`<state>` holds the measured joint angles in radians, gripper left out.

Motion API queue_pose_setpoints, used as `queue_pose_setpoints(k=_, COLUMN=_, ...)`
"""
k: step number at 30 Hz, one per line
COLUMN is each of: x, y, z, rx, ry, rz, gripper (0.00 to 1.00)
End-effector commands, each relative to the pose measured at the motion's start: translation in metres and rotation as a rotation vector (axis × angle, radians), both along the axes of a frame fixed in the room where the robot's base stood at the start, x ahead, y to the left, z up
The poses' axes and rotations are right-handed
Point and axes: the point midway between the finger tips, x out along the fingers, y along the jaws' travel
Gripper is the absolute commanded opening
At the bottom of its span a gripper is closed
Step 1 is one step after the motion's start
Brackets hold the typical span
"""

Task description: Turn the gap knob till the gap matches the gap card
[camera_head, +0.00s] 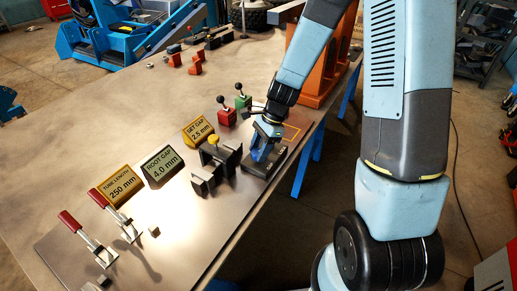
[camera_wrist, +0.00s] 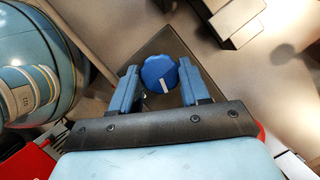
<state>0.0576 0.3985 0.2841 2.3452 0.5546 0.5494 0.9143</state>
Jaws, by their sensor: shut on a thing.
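In the head view my gripper (camera_head: 264,150) reaches down onto the dark base (camera_head: 252,169) and hides the knob. A dark green card (camera_head: 163,166) reads "ROOT GAP 4.0 mm". A yellow card (camera_head: 199,131) appears to read "SET GAP 2.5 mm".
Dark blocks with a yellow clamp (camera_head: 214,154) stand left of my gripper. A red box (camera_head: 226,117) and a green box (camera_head: 243,102) with black levers stand behind. The table's right edge is close.

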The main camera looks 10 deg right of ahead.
Motion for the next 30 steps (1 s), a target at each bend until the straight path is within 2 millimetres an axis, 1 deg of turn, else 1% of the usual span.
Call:
queue_pose_setpoints(k=1, x=0.0014, y=0.0003, z=0.0005, rx=0.000, ry=-0.003, rz=-0.001, gripper=0.31)
queue_pose_setpoints(k=6, x=0.0019, y=0.0003, z=0.0007, rx=0.000, ry=-0.004, rz=-0.002, gripper=0.15)
queue_pose_setpoints(k=7, x=0.0019, y=0.0034, z=0.0007, rx=0.001, ry=-0.004, rz=-0.001, gripper=0.15)
queue_pose_setpoints(k=12, x=0.0027, y=0.0014, z=0.0009, rx=0.001, ry=-0.006, rz=0.009, gripper=0.15)
queue_pose_setpoints(k=17, x=0.0036, y=0.0014, z=0.0011, rx=0.001, ry=-0.007, rz=0.057, gripper=0.15)
queue_pose_setpoints(k=23, x=0.0048, y=0.0014, z=0.0012, rx=0.000, ry=-0.008, rz=0.181, gripper=0.15)
queue_pose_setpoints(k=30, x=0.0066, y=0.0026, z=0.0015, rx=0.000, ry=-0.010, rz=0.398, gripper=0.15)
